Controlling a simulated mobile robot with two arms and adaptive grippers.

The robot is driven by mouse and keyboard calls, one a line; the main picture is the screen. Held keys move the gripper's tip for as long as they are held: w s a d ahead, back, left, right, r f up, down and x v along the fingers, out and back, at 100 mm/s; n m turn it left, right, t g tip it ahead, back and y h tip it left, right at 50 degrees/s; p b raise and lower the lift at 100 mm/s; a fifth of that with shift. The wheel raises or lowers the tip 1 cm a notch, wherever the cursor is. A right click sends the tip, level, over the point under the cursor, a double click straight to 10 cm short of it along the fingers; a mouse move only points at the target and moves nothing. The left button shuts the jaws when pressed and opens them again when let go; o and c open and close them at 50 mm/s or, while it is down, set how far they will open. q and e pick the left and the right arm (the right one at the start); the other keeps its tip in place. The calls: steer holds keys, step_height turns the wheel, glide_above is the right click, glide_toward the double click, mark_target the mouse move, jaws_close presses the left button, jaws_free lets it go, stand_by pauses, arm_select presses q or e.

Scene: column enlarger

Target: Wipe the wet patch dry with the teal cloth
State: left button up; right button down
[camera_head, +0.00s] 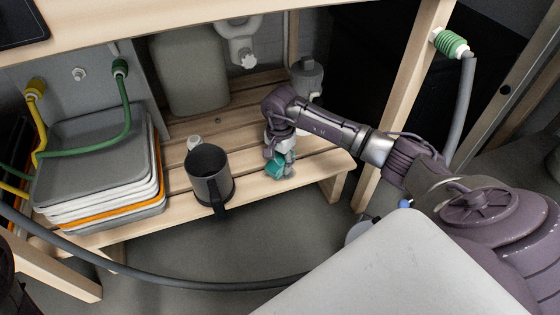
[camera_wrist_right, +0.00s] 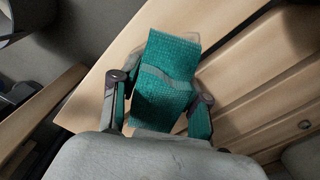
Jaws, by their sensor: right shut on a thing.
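The teal cloth (camera_head: 275,168) is in my right gripper (camera_head: 282,155), low over the front part of the slatted wooden shelf (camera_head: 312,163). In the right wrist view the folded teal cloth (camera_wrist_right: 165,85) sits between the two fingers of the right gripper (camera_wrist_right: 160,98), which is shut on it. The cloth looks to be at the shelf surface, but I cannot tell how firmly it touches. A faint glossy, rounded outline, seemingly the wet patch (camera_wrist_right: 213,38), shows on the wood just beyond the cloth; the cloth hides part of it. My left gripper is not in view.
A dark grey mug (camera_head: 210,180) stands on the shelf left of the cloth, with a small white item (camera_head: 194,142) behind it. Stacked trays (camera_head: 100,165) fill the shelf's left end. A grey canister (camera_head: 307,76) stands behind my right arm. A grey hose (camera_head: 190,284) crosses in front.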

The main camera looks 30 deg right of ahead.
mark_target(266, 174)
stand_by(0.4)
steer(key=shift+w+a, duration=0.25)
steer(key=shift+a, duration=1.1)
steer(key=shift+w+a, duration=0.3)
steer(key=shift+a, duration=1.05)
steer(key=shift+w+a, duration=0.25)
steer(key=shift+a, duration=1.1)
steer(key=shift+f+b, duration=0.5)
steer(key=shift+f, duration=0.4)
steer(key=shift+s+d+p, duration=0.15)
steer(key=shift+s+d, duration=0.1)
steer(key=shift+d, duration=0.7)
steer(key=shift+s+d+p, duration=0.15)
steer(key=shift+s+d, duration=0.05)
steer(key=shift+d, duration=0.7)
steer(key=shift+s+d, duration=0.25)
steer(key=shift+d, duration=0.7)
steer(key=shift+s+d, duration=0.2)
steer(key=shift+d, duration=0.7)
steer(key=shift+d, duration=0.1)
